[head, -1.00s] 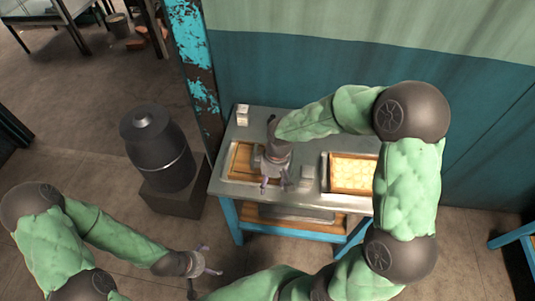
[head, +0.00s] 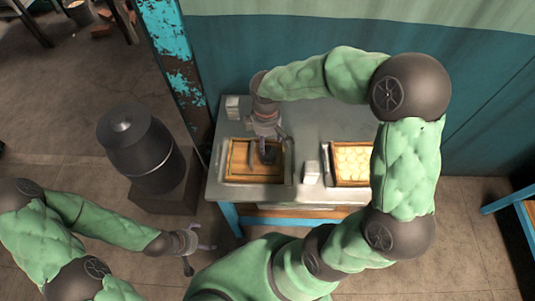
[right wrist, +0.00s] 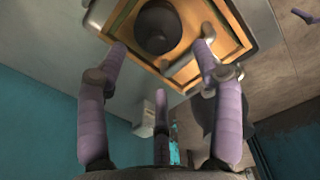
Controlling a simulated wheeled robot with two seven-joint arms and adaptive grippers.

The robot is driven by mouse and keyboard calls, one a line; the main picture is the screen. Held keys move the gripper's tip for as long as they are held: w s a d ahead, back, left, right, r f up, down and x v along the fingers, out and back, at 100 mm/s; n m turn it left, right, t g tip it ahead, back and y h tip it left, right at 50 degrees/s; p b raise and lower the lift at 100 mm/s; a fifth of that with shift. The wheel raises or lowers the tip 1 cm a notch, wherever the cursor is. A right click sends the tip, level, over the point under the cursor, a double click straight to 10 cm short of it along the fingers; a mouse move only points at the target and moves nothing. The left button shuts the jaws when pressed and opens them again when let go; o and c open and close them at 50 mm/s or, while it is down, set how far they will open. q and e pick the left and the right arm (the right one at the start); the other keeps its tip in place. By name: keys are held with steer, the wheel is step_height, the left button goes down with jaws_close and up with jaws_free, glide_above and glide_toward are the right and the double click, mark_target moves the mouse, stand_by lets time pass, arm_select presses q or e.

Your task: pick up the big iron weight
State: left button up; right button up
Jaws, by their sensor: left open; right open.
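The big iron weight (head: 268,153) is a dark, round piece standing in the wooden-lined tray (head: 287,172) at the left of the metal table. In the head view, my right gripper (head: 268,142) is over it and partly hides it. In the right wrist view, the weight (right wrist: 158,28) lies beyond and between the spread fingertips of my right gripper (right wrist: 160,48). These fingers are open and hold nothing; I cannot tell whether any touch the weight. My left gripper (head: 196,241) is open and empty, low to the left of the table.
A tray of pale round pieces (head: 353,162) stands at the table's right. A small grey block (head: 311,171) sits between the trays, and a white box (head: 232,107) at the back left. A dark milk can (head: 138,150) stands on a plinth left of the table.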

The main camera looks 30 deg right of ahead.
mark_target(268, 147)
steer(key=shift+s+d+f+b, duration=0.15)
steer(key=shift+f+b, duration=0.4)
steer(key=shift+f, duration=0.95)
steer(key=shift+s+d+f+b, duration=0.15)
steer(key=shift+f+b, duration=0.35)
steer(key=shift+f, duration=1)
steer(key=shift+r, duration=0.15)
steer(key=c, duration=1.3)
